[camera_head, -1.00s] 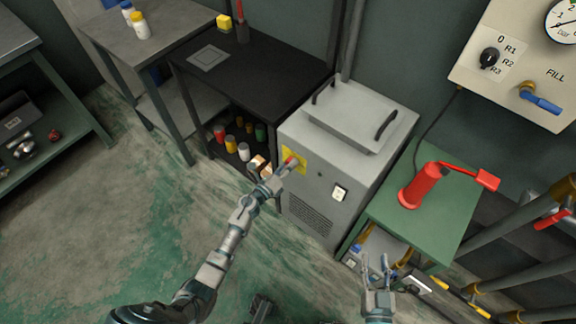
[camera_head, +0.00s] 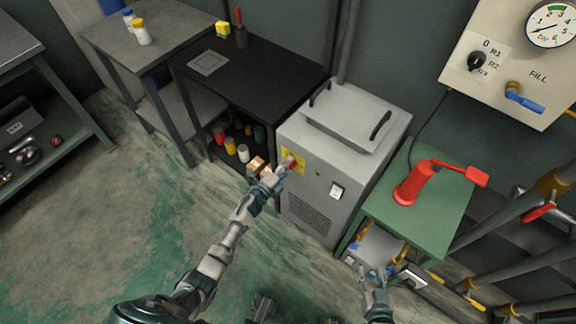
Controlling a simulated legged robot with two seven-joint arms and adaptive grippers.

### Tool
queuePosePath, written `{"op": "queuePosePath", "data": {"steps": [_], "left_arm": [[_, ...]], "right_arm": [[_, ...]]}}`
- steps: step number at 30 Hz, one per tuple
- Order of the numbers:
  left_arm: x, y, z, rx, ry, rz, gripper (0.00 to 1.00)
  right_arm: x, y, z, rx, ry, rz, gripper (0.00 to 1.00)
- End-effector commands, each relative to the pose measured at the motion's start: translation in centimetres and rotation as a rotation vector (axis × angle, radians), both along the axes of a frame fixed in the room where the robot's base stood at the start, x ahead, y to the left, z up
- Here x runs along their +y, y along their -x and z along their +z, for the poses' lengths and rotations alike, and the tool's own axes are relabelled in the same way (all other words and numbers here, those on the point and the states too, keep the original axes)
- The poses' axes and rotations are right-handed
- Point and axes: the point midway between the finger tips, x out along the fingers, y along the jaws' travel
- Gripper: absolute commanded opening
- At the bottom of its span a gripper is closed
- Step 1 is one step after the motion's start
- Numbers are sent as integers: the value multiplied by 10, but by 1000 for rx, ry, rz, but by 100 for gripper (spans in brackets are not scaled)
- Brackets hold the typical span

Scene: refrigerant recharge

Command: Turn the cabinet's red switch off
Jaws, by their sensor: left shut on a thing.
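The grey cabinet (camera_head: 310,212) stands against the wall in the middle, with two dark handles on its lid. Its red switch (camera_head: 292,163) sits on a yellow plate (camera_head: 301,171) at the upper left of the front face. My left gripper (camera_head: 286,167) is at the switch and shut on it, hiding most of it. My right gripper (camera_head: 375,277) is in front of the green table, with its fingers apart and nothing seen between them.
A green table (camera_head: 440,221) with a red hand pump (camera_head: 414,184) stands right of the cabinet. A black table (camera_head: 277,80) with several cans below is to the left. A gauge panel (camera_head: 510,100) hangs at the upper right, above pipes. The left floor is clear.

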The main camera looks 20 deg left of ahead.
Motion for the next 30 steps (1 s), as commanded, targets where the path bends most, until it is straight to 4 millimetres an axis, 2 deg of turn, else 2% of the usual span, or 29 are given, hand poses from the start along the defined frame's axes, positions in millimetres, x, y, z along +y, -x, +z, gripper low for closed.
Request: {"op": "queuePosePath", "data": {"steps": [1, 14, 15, 18, 26, 30], "left_arm": [[6, -2, 1, 3, 3, 12, 10], [7, -1, -1, 9, 13, 13, 10], [7, -1, -1, 9, 13, 13, 47], [5, -1, -1, 8, 13, 10, 69], [2, 0, 0, 7, 12, 5, 69], [5, 7, -1, 7, 11, 4, 69]], "right_arm": [[0, 1, 0, 5, 2, -1, 40], [-1, 0, -3, 14, 1, -1, 40], [-1, 0, -3, 14, 1, -1, 40], [-1, 0, -3, 13, 1, -1, 40], [-1, 0, -2, 10, 1, 0, 40], [-2, 2, -1, 8, 2, -1, 40]]}}
